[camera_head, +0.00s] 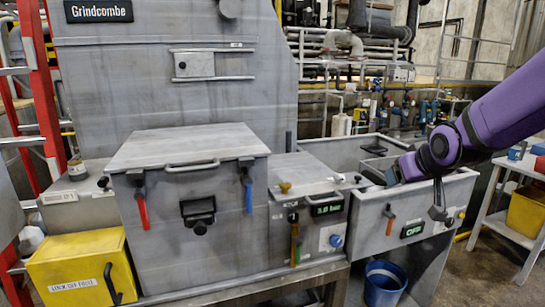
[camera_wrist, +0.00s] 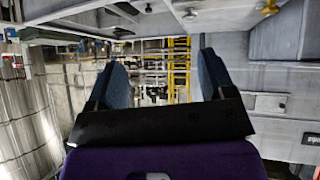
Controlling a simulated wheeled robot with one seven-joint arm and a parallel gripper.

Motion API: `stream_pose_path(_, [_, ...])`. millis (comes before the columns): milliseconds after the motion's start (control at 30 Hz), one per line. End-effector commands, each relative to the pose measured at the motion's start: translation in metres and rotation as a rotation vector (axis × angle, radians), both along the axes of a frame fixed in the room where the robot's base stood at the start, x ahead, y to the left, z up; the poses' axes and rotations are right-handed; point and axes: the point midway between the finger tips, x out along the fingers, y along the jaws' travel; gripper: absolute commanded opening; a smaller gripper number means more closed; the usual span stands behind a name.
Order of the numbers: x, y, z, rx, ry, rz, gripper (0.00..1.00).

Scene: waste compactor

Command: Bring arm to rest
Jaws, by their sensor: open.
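My gripper (camera_wrist: 164,76) shows in the wrist view with its two blue-grey fingers spread wide apart and nothing between them. In the head view my purple arm (camera_head: 487,122) reaches in from the right edge. Its dark end is over the right-hand grey open bin (camera_head: 455,190), near the bin's front rim. The fingers are too small and dark there to tell apart. The wrist view is upside down and looks past the fingers at yellow railings and pipes in the background. I see no contact between the fingers and anything.
A grey lidded box (camera_head: 190,200) with red and blue handles stands left of a smaller unit (camera_head: 305,240) with a display. A yellow box (camera_head: 80,270) is front left. A blue bucket (camera_head: 383,288) is below the bin. A white cart (camera_head: 508,230) stands at the right.

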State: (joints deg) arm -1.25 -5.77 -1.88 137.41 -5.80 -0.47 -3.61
Motion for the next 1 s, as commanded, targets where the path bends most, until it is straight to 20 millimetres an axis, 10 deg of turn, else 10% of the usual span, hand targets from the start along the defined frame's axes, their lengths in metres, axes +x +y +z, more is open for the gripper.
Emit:
stream_pose_path(700, [-0.233, 0.005, 0.06, 0.091, 0.337, -0.111, 0.76])
stream_pose_path(1000, [-0.266, 0.007, 0.058, 0.103, 0.39, -0.121, 0.76])
